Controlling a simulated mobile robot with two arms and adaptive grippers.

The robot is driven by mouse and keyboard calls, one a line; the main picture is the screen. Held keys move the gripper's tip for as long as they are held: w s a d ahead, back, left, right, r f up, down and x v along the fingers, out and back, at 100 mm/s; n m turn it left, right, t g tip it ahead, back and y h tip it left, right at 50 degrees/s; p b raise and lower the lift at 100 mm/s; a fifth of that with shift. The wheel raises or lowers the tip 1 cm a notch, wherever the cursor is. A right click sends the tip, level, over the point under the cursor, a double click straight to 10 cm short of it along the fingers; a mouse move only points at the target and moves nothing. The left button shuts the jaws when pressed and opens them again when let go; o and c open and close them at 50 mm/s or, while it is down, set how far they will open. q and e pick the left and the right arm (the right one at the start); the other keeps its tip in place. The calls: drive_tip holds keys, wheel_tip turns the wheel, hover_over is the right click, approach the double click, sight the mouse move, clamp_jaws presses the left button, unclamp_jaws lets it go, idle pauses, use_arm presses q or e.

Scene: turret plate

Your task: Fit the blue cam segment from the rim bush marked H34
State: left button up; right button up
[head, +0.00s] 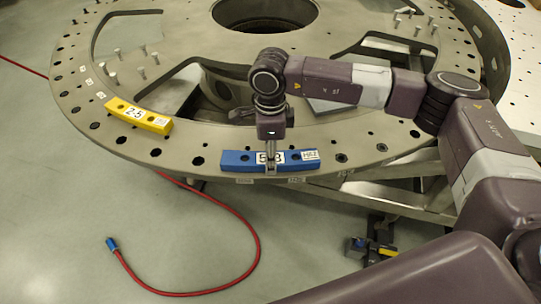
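The blue cam segment (236,160) is a curved bar with holes, a label reading about 5-8 and a smaller tag at its right end. It is at the near rim of the big grey turret plate (205,135); I cannot tell whether it lies flat or is slightly raised. My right gripper (270,166) points down at its middle, with a finger over its near face and part of the label. It looks shut on the segment; the far finger is hidden. Small tags sit on the rim edge below, too small to read, so I cannot pick out H34. My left gripper is not in view.
A yellow segment (136,116) labelled 2-5 lies on the rim to the left. Several upright pins (141,73) stand on the plate at left and upper right. A red hose (258,245) lies on the floor. Rim holes between the segments are bare.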

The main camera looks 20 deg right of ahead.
drive_tip(key=o, duration=1.6)
drive_tip(key=shift+c, duration=0.2)
wheel_tip(320, 180, up, 12)
